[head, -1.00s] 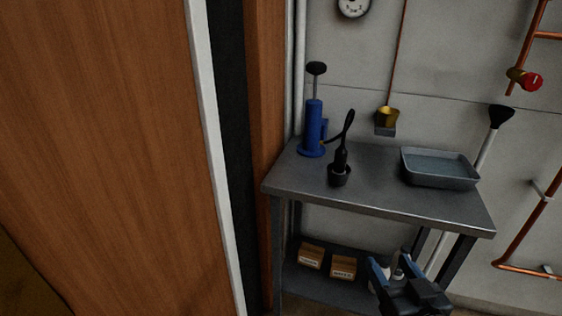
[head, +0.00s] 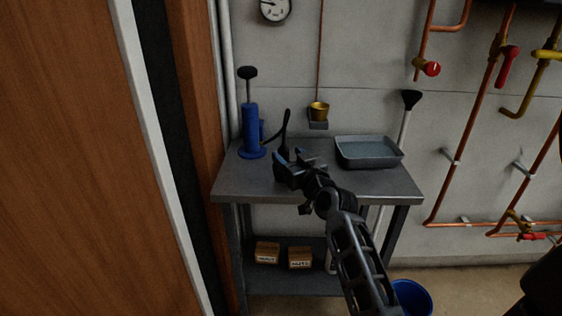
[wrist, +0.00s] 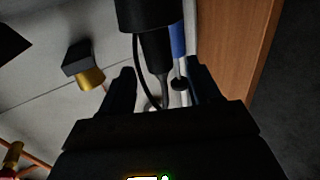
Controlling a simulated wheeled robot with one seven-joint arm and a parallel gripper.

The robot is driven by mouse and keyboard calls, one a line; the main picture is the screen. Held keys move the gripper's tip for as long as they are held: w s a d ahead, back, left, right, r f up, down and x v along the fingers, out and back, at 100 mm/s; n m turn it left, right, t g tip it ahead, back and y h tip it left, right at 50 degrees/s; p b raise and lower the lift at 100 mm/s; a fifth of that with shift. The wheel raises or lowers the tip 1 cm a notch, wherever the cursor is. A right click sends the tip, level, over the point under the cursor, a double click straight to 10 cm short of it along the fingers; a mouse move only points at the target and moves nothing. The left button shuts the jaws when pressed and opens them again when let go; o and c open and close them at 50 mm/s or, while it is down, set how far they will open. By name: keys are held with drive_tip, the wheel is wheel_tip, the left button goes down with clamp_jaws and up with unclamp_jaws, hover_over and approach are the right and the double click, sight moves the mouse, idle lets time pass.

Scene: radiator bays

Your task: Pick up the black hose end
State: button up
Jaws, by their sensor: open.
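The black hose end (head: 285,126) stands on the grey bench (head: 392,186), its thin curved upper part showing above my gripper in the head view. My gripper (head: 288,160) is in front of it and hides its lower part and its holder. In the wrist view, which is upside down, the black hose end (wrist: 155,50) hangs from its dark cup (wrist: 145,14) and tapers down towards the space between the fingers. My gripper (wrist: 160,88) is open there, with one finger on each side and nothing visibly gripped. I cannot tell whether it touches the hose end.
A blue hand pump (head: 251,132) stands just left of the hose end. A grey tray (head: 368,163) is on the bench's right. Two small boxes (head: 267,252) sit on the lower shelf, and a blue bucket (head: 412,298) on the floor.

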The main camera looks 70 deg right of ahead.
sight(286, 152)
drive_tip(key=shift+p+x, duration=0.5)
drive_tip(key=shift+x, duration=1.4)
drive_tip(key=shift+c, duration=0.3)
drive_tip(key=c, duration=1)
drive_tip(key=shift+r, duration=0.15)
